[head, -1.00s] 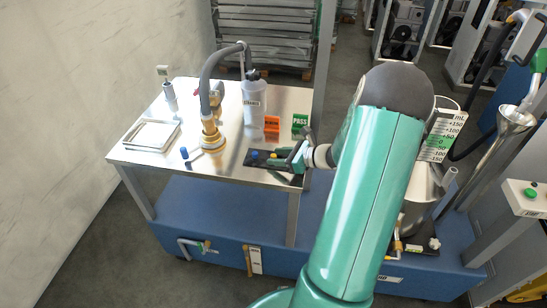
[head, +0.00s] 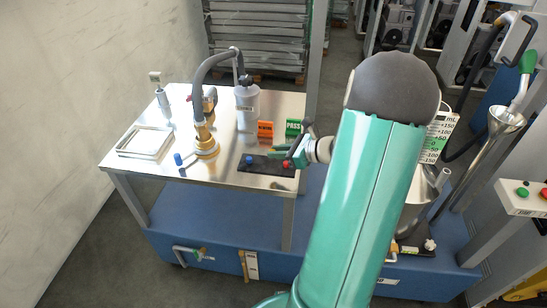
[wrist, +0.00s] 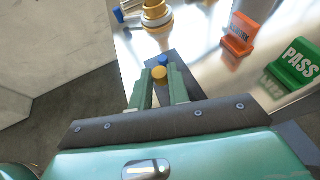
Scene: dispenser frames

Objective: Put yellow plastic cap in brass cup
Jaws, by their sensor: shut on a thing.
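My gripper (wrist: 159,78) is shut on the yellow plastic cap (wrist: 159,72), which sits between the green fingertips in the wrist view. In the head view my gripper (head: 276,151) is over the black mat (head: 262,172), and I cannot make out the cap clearly there. The gap between cap and mat is hard to judge. The brass cup (head: 204,141) stands on the steel table to the left of the mat, below a grey hose. Its lower part shows at the top of the wrist view (wrist: 155,14); its opening cannot be seen clearly.
A blue cap (head: 249,159) and a red cap (head: 287,164) are on the mat. A blue-tipped handle (head: 178,159) sticks out beside the brass cup. A grey bottle (head: 246,108), an orange sign (head: 265,130) and a green PASS sign (head: 293,128) stand behind. A square tray (head: 145,142) lies left.

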